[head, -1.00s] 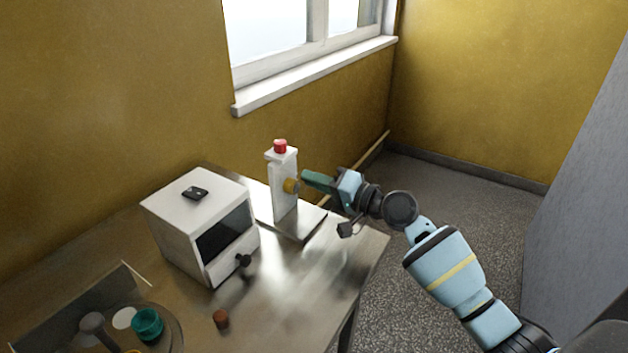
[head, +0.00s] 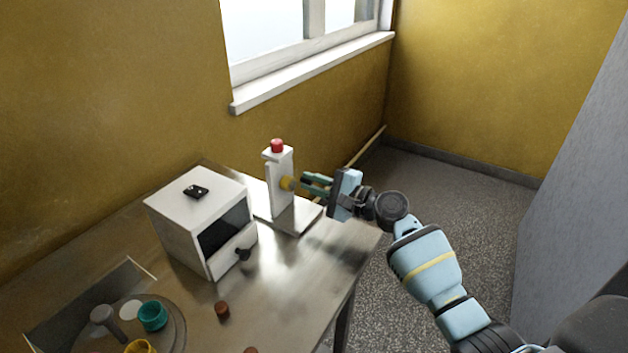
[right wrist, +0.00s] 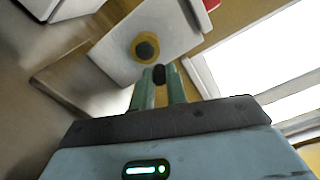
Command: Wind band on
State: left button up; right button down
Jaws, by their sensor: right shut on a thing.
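A white upright post (head: 280,190) with a red button (head: 277,146) on top stands on a flat base at the table's far right. A yellow round hub (head: 287,183) sits on its side; in the right wrist view the hub (right wrist: 137,43) is a yellow ring with a dark centre. My right gripper (head: 306,181) points at the hub from the right. Its green fingers are shut on a small dark piece (right wrist: 159,75), close in front of the hub. I cannot tell whether this piece joins the hub. No band is clearly visible. My left gripper is out of view.
A white box (head: 197,222) with a dark window and a black knob (head: 243,255) stands left of the post. A round tray (head: 178,325) at the front left holds a teal cup (head: 152,316) and other pieces. A brown piece (head: 222,310) lies on the metal table (head: 290,280).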

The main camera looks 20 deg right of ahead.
jog(key=shift+f+m, duration=0.2)
jog(key=shift+m, duration=0.3)
jog(key=c, duration=1.4)
grip_release()
jog(key=shift+v, duration=3.95)
